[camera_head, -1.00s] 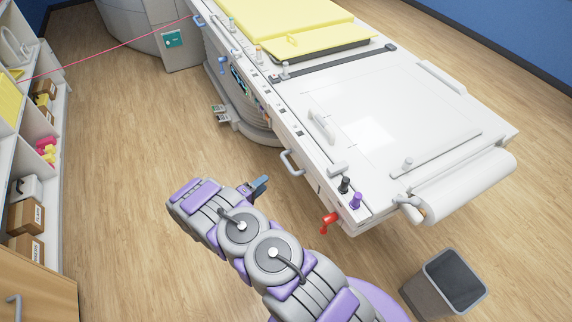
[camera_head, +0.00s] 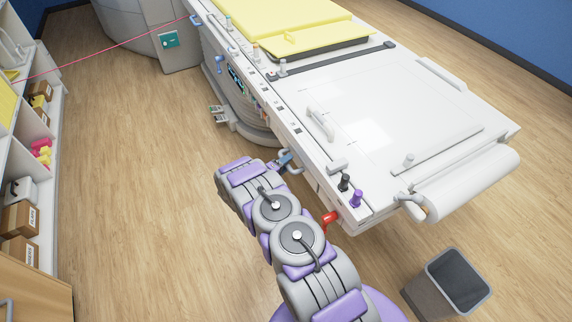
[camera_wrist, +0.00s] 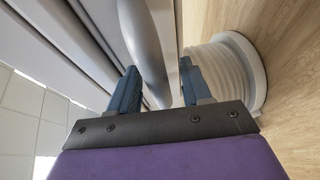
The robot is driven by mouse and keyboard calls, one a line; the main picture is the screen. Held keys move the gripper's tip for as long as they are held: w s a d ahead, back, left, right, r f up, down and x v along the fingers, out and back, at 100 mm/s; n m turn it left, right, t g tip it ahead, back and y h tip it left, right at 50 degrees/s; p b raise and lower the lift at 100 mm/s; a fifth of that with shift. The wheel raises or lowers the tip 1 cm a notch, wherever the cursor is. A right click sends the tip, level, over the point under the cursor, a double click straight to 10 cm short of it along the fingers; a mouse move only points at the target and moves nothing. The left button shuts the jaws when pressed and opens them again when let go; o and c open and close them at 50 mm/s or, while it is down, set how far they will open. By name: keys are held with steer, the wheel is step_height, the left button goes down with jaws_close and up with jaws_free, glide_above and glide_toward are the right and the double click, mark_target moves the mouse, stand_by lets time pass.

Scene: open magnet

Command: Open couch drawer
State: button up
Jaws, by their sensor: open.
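The white couch (camera_head: 385,130) stands on the right in the head view, with a grey bar handle (camera_head: 290,163) on its near long side. My gripper (camera_head: 285,160) is at this handle, partly hidden by my arm. In the wrist view my gripper (camera_wrist: 160,92) has its two blue fingers apart. The handle bar (camera_wrist: 147,45) runs between the fingers, closer to the left one. I cannot tell whether either finger touches it. The side panel the handle is on looks flush with the couch side.
A grey bin (camera_head: 455,280) stands at the lower right. Shelves with boxes (camera_head: 22,215) line the left. The wooden floor between is clear.

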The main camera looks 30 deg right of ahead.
steer(key=shift+d, duration=0.1)
steer(key=shift+c, duration=0.4)
jaws_close()
steer(key=shift+f, duration=0.1)
